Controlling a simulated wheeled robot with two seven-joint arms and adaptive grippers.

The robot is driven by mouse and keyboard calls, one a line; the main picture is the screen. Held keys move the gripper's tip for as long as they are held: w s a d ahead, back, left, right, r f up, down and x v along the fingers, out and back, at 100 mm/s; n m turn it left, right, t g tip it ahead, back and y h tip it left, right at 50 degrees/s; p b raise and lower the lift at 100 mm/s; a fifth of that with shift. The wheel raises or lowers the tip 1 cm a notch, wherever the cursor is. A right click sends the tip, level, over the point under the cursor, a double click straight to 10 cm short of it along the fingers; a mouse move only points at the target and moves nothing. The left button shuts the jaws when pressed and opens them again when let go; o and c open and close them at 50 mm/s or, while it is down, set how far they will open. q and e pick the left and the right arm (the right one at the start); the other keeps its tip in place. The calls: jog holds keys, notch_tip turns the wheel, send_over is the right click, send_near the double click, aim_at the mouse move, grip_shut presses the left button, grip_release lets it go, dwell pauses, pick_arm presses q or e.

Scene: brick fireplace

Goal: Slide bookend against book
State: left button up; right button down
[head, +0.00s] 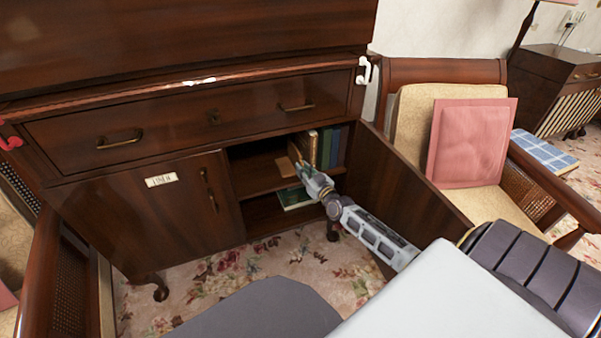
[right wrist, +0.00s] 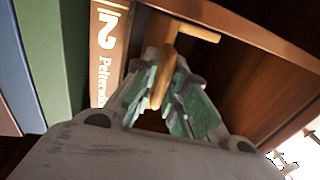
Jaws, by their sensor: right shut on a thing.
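The light wooden bookend (head: 286,166) is on the upper shelf inside the open cabinet, at the left end of a short row of upright books. My right gripper (head: 312,182) reaches in from the front. In the right wrist view, its green-padded fingers (right wrist: 164,88) are shut on the bookend's upright plate, and its flat tan foot (right wrist: 200,32) shows beyond. The nearest book is brown (head: 311,148), and its spine (right wrist: 107,55) with a white "2" stands just left of the fingers in the wrist view. A narrow gap seems to separate plate and book; contact deeper in is hidden. My left gripper is out of view.
Green and blue books (head: 335,146) stand right of the brown one. A green book (head: 295,198) lies on the lower shelf. The open cabinet door (head: 395,178) flanks my right arm. The closed left door (head: 155,212) bounds the opening. An armchair (head: 425,95) stands at right.

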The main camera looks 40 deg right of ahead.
jog(key=c, duration=1.5)
grip_release()
jog(key=shift+c, duration=0.2)
jog(key=shift+s, duration=0.2)
jog(key=s, duration=1.1)
jog(key=shift+s+a, duration=0.25)
jog(key=shift+s, duration=0.05)
